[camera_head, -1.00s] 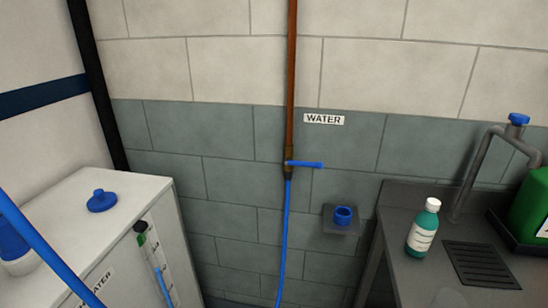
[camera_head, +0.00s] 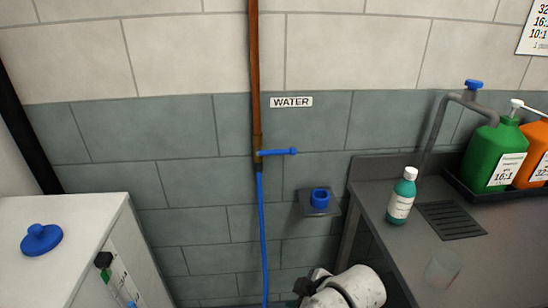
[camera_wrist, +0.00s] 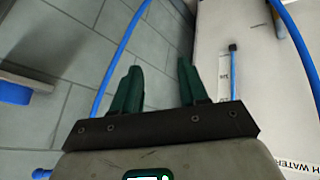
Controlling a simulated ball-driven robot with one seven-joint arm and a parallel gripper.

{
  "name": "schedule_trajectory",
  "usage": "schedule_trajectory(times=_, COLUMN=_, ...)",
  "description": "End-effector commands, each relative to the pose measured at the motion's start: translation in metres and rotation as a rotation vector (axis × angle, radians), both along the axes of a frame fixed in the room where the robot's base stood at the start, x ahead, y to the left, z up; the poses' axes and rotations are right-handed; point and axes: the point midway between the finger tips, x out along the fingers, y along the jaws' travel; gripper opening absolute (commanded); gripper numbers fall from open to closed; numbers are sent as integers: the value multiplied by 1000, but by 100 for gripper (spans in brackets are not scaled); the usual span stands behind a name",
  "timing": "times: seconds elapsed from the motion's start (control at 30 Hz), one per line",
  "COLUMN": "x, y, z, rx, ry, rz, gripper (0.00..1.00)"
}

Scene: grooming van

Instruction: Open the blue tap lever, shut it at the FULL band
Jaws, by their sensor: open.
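The blue tap lever (camera_head: 277,152) sits on a brass valve on the copper pipe at the wall. It points to the right, level, across the pipe. A blue hose (camera_head: 262,225) hangs from the valve. A clear level gauge (camera_head: 117,277) with a dark top is on the white tank (camera_head: 85,235) at the lower left; the FULL band cannot be made out. My gripper (camera_wrist: 160,75) is open and empty in the wrist view, its green fingers apart, with the hose (camera_wrist: 120,50) to the left of them. In the head view my arm shows at the bottom, below the lever and apart from it.
A blue cap (camera_head: 41,239) lies on the tank. A small wall shelf (camera_head: 319,208) holds a blue fitting. A counter (camera_head: 400,262) at right carries a teal bottle (camera_head: 402,195), a clear cup (camera_head: 442,268), a drain grille and green and orange jugs. The wall around the lever is clear.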

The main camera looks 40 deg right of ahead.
Motion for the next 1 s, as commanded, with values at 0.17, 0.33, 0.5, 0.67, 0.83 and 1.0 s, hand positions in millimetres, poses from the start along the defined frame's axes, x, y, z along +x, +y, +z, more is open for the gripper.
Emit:
schedule_trajectory(times=0.17, x=56, y=-31, z=40, rx=-152, ry=-185, rz=118, gripper=43)
schedule_trajectory(times=0.33, x=118, y=-82, z=111, rx=-447, ry=-412, rz=255, gripper=43)
schedule_trajectory(times=0.5, x=151, y=-130, z=184, rx=-766, ry=-559, rz=345, gripper=43)
schedule_trajectory(times=0.67, x=161, y=-149, z=216, rx=-917, ry=-604, rz=379, gripper=43)
schedule_trajectory(times=0.83, x=171, y=-153, z=220, rx=-941, ry=-609, rz=386, gripper=43)
schedule_trajectory(times=1.0, x=196, y=-158, z=215, rx=-939, ry=-608, rz=386, gripper=43)
